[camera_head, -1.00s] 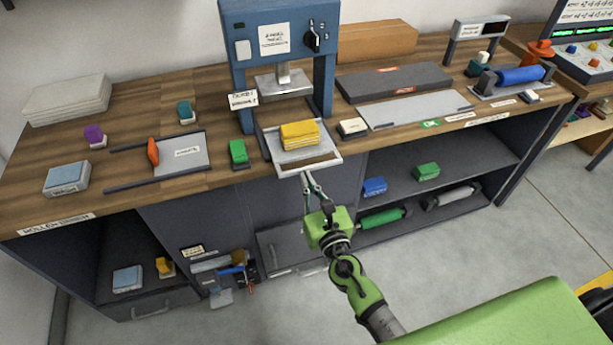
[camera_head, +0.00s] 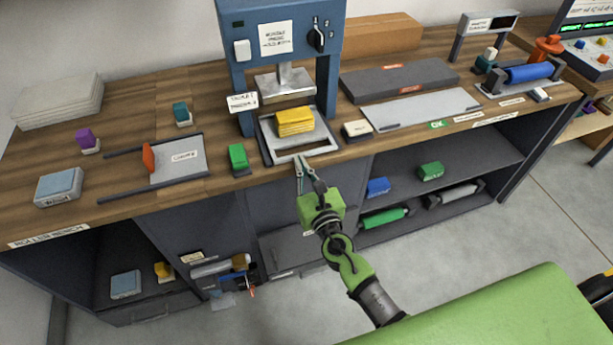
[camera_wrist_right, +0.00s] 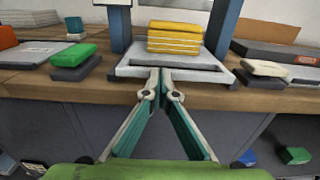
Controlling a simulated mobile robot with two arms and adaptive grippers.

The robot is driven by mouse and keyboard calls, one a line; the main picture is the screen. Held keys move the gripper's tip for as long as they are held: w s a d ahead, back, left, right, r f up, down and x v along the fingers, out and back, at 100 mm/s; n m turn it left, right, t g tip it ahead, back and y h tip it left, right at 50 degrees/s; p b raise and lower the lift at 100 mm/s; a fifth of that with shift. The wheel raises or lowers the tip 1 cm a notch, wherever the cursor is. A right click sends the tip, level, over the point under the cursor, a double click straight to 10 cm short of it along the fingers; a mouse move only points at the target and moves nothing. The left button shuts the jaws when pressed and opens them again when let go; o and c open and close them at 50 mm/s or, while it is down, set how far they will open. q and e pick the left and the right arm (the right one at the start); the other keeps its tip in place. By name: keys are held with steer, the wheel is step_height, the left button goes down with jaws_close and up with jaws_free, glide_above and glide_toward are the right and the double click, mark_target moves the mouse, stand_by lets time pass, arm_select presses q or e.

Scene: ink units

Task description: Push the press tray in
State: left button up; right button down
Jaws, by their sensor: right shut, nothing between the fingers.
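The blue press (camera_head: 326,70) stands at the back of the bench, its metal plate (camera_head: 285,83) raised. The light grey press tray (camera_head: 264,139) sits between the press uprights, with a stack of yellow blocks (camera_head: 294,121) on it. The tray (camera_wrist_right: 128,71) and the yellow stack (camera_wrist_right: 174,38) also show in the right wrist view. My right gripper (camera_head: 303,158) is shut and empty, with its fingertips at the tray's front handle edge. The same gripper (camera_wrist_right: 161,72) appears in the wrist view, tips touching or almost touching that edge. My left gripper is out of view.
A green stamp-like block (camera_head: 237,156) stands left of the tray and a cream block (camera_head: 356,129) right of it. A grey plate with an orange handle (camera_head: 149,157) lies further left. Open shelves (camera_head: 450,150) are below the bench's front edge.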

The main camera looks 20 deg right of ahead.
mark_target(292, 145)
steer(key=w, duration=0.3)
steer(key=shift+w+a, duration=0.1)
steer(key=shift+w, duration=0.25)
steer(key=w+b, duration=0.1)
steer(key=w, duration=0.3)
steer(key=shift+r, duration=0.1)
steer(key=shift+w, duration=0.2)
steer(key=shift+r, duration=0.3)
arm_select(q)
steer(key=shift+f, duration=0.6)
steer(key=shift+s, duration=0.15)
